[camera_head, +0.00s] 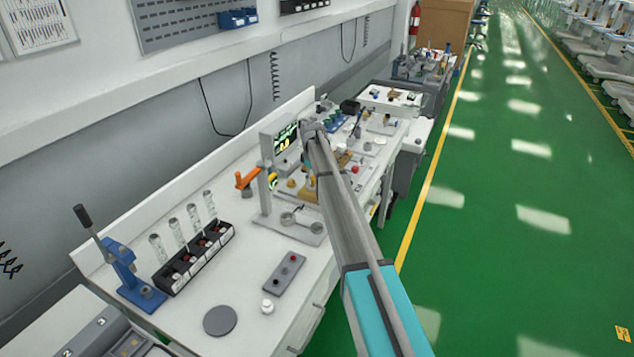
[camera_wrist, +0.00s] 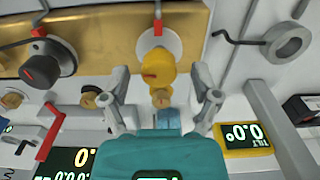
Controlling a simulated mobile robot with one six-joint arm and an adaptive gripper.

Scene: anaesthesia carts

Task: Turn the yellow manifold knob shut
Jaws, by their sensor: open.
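The yellow knob (camera_wrist: 158,66) shows at the upper middle of the wrist view, with a small red mark on its side and a pale round disc behind it. It is by the brass-coloured manifold block (camera_wrist: 105,38). My gripper (camera_wrist: 162,80) is open, with one grey finger on each side of the knob in the picture. I see a gap between each finger and the knob; the depth between them is hard to tell. A smaller yellow round part (camera_wrist: 161,97) shows just below the knob. In the head view my arm hides part of this area and my fingers cannot be made out.
A black knob with a red mark (camera_wrist: 44,70) and a red lever (camera_wrist: 50,133) are left of my gripper. A grey ring with a bent rod (camera_wrist: 284,43) and a yellow-framed display (camera_wrist: 248,137) are right. The bench (camera_head: 250,262) is crowded; green floor (camera_head: 500,220) is clear.

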